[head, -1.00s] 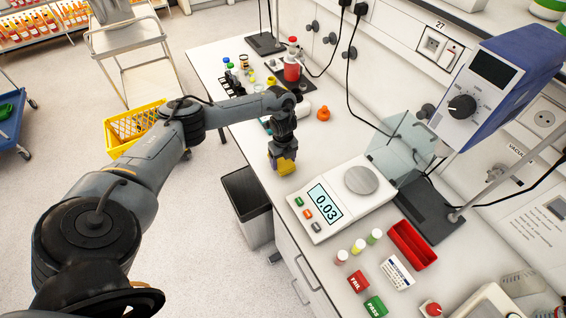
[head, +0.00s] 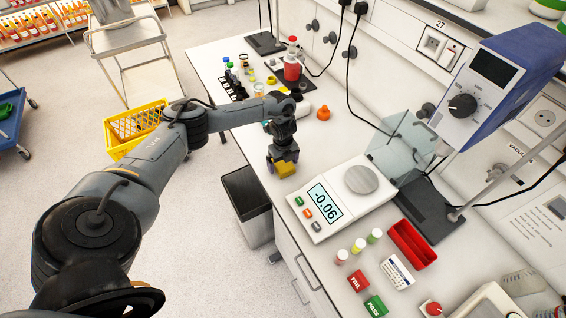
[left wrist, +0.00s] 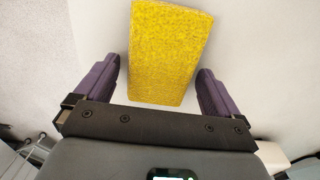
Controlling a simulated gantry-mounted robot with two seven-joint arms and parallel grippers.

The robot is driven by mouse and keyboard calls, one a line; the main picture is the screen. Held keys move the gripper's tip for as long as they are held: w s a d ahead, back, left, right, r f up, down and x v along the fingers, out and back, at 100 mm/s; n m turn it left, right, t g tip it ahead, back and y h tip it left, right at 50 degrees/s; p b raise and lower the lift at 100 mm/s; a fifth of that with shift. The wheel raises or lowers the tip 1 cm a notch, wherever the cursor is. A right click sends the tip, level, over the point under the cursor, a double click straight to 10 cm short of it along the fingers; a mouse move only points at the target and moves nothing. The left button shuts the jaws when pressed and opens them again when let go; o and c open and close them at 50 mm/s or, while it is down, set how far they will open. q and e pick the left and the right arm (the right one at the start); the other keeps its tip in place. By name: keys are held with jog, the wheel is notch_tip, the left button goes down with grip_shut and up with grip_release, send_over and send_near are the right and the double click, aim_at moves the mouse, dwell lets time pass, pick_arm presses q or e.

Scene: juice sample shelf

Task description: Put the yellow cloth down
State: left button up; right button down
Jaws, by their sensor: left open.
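The yellow cloth (head: 286,169) is a small block-like yellow piece on the white bench near its front edge, left of the scale. In the left wrist view the cloth (left wrist: 168,52) lies between my two purple-grey fingers, with a gap on each side. My left gripper (head: 281,161) is open around it, pointing down from above; it also shows in the left wrist view (left wrist: 157,85). In the head view the gripper hides part of the cloth. My right gripper is not in view.
A scale (head: 329,209) reading -0.06 stands right of the cloth, with a glass shield (head: 403,143) behind. Small vials and a red tray (head: 411,244) are farther right. An orange piece (head: 323,113) and a red bottle (head: 291,68) stand farther back. A bin (head: 246,201) stands below the bench edge.

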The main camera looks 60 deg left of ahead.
aim_at(283, 164)
pick_arm(q)
notch_tip(283, 164, up, 12)
jog(key=p, duration=0.2)
jog(key=shift+r+p, duration=0.15)
jog(key=shift+p, duration=0.15)
dwell(0.6)
